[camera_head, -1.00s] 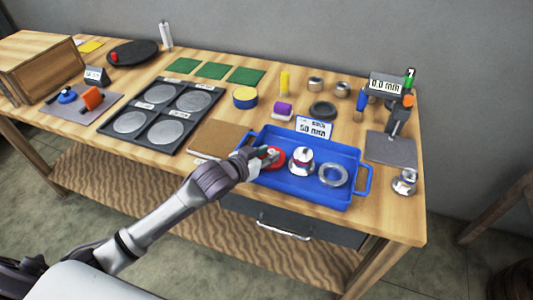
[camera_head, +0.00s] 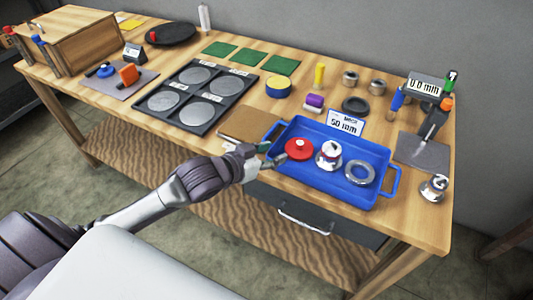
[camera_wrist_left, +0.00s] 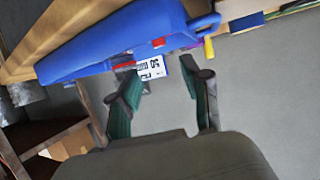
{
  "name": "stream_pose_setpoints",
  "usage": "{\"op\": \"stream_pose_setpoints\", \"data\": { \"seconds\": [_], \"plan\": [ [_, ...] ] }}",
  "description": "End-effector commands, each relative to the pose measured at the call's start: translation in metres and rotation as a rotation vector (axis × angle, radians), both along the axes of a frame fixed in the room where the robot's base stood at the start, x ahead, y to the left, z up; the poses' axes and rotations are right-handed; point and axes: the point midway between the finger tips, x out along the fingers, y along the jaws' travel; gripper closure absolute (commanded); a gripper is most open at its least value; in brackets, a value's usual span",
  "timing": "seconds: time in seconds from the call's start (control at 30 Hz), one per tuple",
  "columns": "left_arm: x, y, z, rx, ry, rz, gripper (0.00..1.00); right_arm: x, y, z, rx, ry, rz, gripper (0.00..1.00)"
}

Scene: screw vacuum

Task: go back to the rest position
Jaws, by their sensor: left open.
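My left gripper (camera_head: 264,156) is at the front left rim of the blue tray (camera_head: 386,196) in the head view. It is open and empty; in the left wrist view its two dark-green-padded fingers (camera_wrist_left: 165,105) stand apart with nothing between them. The tray's blue side (camera_wrist_left: 110,40) fills the upper part of that view. In the tray lie a red disc (camera_head: 299,149) with a small knob, a silver part (camera_head: 328,156) and a metal ring (camera_head: 360,173). My right gripper is not in view.
The wooden table (camera_head: 420,228) has a dark drawer with a handle (camera_head: 304,222) below the tray. A black plate with several round discs (camera_head: 197,98) lies left of the tray. A gauge stand (camera_head: 425,150) is at the right. Grey floor is open in front.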

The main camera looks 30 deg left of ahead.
Motion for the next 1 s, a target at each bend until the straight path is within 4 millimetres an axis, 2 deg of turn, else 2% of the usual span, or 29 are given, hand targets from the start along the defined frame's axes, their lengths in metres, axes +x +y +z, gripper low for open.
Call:
{"op": "stream_pose_setpoints", "data": {
  "seconds": [0.2, 0.73, 0.87, 1.0],
  "plan": [
    [-0.015, 0.005, 0.006, -0.001, 0.001, -0.001, 0.52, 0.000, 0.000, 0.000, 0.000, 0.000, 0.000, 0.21],
    [-0.017, 0.005, 0.006, 0.000, 0.004, 0.002, 0.52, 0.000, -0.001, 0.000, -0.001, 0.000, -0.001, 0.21],
    [-0.034, 0.000, -0.015, 0.025, 0.077, 0.031, 0.52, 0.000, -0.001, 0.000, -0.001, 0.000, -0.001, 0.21],
    [-0.081, -0.004, -0.058, 0.098, 0.262, 0.099, 0.52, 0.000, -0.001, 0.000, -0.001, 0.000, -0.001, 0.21]
  ]
}}
